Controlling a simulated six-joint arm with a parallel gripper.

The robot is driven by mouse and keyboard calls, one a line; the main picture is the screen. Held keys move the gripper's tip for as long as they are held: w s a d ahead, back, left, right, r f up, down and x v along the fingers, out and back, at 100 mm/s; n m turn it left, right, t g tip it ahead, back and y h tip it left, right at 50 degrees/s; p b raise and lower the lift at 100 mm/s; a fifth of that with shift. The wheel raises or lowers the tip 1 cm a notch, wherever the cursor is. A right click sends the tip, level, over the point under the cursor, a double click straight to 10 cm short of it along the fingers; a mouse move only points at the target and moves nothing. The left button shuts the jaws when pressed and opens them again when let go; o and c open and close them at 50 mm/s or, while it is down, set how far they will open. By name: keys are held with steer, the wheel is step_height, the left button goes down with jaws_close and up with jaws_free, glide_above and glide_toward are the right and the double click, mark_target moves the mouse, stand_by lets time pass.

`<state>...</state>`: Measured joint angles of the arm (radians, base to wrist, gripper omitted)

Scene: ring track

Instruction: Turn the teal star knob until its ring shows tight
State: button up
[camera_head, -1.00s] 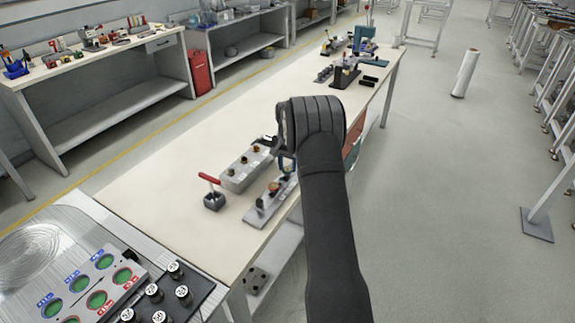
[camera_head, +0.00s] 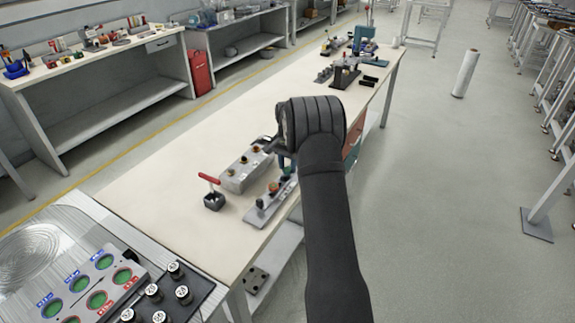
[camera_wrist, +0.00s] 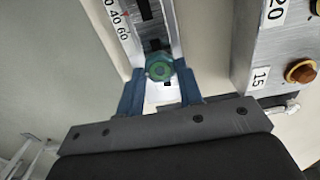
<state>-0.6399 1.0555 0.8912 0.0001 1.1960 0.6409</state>
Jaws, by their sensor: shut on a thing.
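The teal star knob (camera_wrist: 159,67) sits on a metal rail fixture (camera_wrist: 178,30) in the wrist view, with a green face on top. My gripper (camera_wrist: 160,82) is shut on it, with one blue finger at each side. The ring's reading cannot be made out. In the head view my gripper (camera_head: 287,163) is over the far end of the rail fixture (camera_head: 262,212), and my arm and wrist hide much of that end. The knob cannot be told apart from the fingers there.
A grey box (camera_head: 245,172) with orange-brown knobs stands close left of the fixture. A red-handled lever (camera_head: 211,190) stands nearer on the bench (camera_head: 150,195). A scale with a red pointer (camera_wrist: 122,14) lies along the rail.

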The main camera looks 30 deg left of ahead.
mark_target(288, 169)
steer(key=o, duration=0.9)
steer(key=shift+w+r, duration=0.1)
steer(key=shift+r, duration=0.2)
steer(key=shift+o, duration=0.3)
steer(key=shift+f, duration=0.15)
step_height(288, 169, up, 18)
steer(key=shift+f, duration=0.25)
steer(key=shift+f, duration=0.15)
step_height(288, 169, down, 18)
steer(key=shift+r, duration=0.25)
steer(key=shift+r, duration=0.15)
